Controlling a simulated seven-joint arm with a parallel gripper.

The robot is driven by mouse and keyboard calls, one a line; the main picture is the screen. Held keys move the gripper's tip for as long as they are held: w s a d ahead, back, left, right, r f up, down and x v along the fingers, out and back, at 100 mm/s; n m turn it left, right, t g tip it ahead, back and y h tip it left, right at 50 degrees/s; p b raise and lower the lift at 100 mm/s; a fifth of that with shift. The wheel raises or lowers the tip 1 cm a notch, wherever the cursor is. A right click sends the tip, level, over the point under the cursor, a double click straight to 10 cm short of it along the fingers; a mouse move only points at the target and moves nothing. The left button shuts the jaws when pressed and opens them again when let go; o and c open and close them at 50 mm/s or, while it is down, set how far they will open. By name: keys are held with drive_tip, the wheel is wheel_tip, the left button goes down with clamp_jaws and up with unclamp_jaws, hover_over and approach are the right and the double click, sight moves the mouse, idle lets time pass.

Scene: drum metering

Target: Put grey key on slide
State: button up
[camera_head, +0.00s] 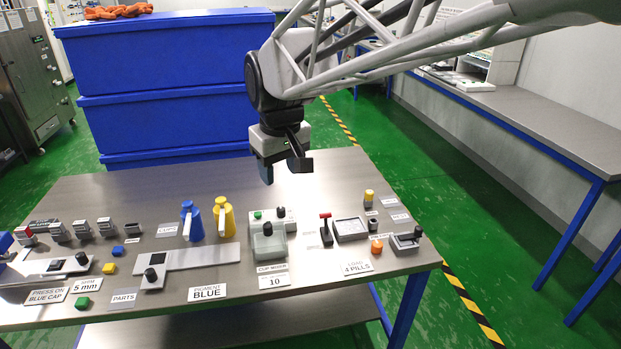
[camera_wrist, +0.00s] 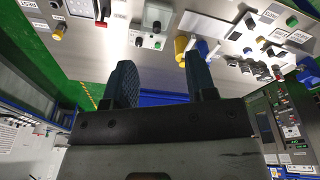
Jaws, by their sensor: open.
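My gripper (camera_head: 283,168) hangs open and empty above the back of the grey table, behind the mixer. Its two dark fingers (camera_wrist: 160,62) stand apart in the wrist view with nothing between them. A long flat grey slide-like plate with a black knob (camera_head: 200,257) lies left of centre at the table front. A shorter grey rail with a black block (camera_head: 58,266) lies further left. I cannot tell for sure which is the slide. I cannot pick out a grey key with certainty; several small grey blocks (camera_head: 82,231) stand in a row at the left.
A blue bottle (camera_head: 191,222) and a yellow bottle (camera_head: 224,218) stand mid-table. Blue crates (camera_head: 165,55) rise behind the table.

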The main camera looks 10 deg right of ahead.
drive_tip(key=s+d+f+m, duration=0.2)
drive_tip(key=s+d, duration=0.4)
drive_tip(key=s, duration=0.4)
drive_tip(key=s+d+f+m, duration=0.3)
drive_tip(key=s+d+f, duration=0.2)
drive_tip(key=s, duration=0.5)
drive_tip(key=shift+s+d+t+h, duration=0.3)
drive_tip(key=shift+s+d+t, duration=0.1)
drive_tip(key=shift+d, duration=0.25)
